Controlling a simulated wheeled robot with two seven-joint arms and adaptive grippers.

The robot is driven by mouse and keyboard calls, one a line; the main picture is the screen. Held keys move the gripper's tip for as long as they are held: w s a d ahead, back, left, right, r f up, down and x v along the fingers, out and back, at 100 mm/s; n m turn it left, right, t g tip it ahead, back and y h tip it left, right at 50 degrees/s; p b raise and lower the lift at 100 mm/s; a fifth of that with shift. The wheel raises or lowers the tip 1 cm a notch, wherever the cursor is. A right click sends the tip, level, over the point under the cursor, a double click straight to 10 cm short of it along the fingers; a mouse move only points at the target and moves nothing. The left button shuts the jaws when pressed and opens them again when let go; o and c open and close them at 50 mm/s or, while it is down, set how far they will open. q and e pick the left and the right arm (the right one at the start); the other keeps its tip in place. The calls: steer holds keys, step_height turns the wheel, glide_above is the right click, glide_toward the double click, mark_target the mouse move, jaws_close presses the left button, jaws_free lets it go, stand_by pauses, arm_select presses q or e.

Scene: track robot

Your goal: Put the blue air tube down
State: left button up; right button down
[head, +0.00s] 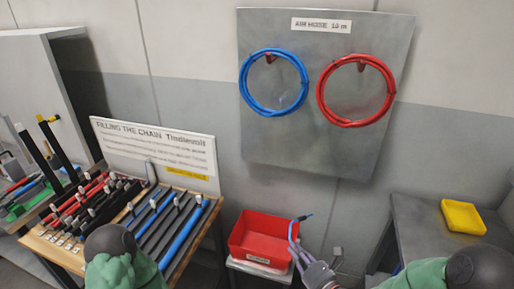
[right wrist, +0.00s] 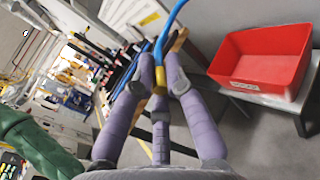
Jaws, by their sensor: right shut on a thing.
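My right gripper (head: 293,240) is shut on a thin blue air tube (head: 296,226), beside the right side of the red bin. In the right wrist view the gripper (right wrist: 160,82) has its purple fingers closed around the tube (right wrist: 164,40), near a yellow fitting (right wrist: 160,76). The tube rises from the fingers and bends over at its upper end, where a dark tip shows in the head view. The red bin (head: 250,253) stands on a small stand, and also shows in the right wrist view (right wrist: 255,75); its inside looks empty. My left gripper is out of view.
A sloped rack (head: 213,203) of black, red and blue tubes stands at left, with a sign board (head: 160,150) behind. A wall panel (head: 310,170) holds coiled blue and red hoses. A grey table (head: 415,225) with a yellow tray (head: 463,230) is at right.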

steer(key=w+d+r+m+t+h, duration=0.1)
steer(key=w+d+r+m+h, duration=0.1)
steer(key=d, duration=0.4)
steer(key=shift+w+d+m+t+h, duration=0.15)
steer(key=shift+m+t+h, duration=0.15)
steer(key=shift+h, duration=0.4)
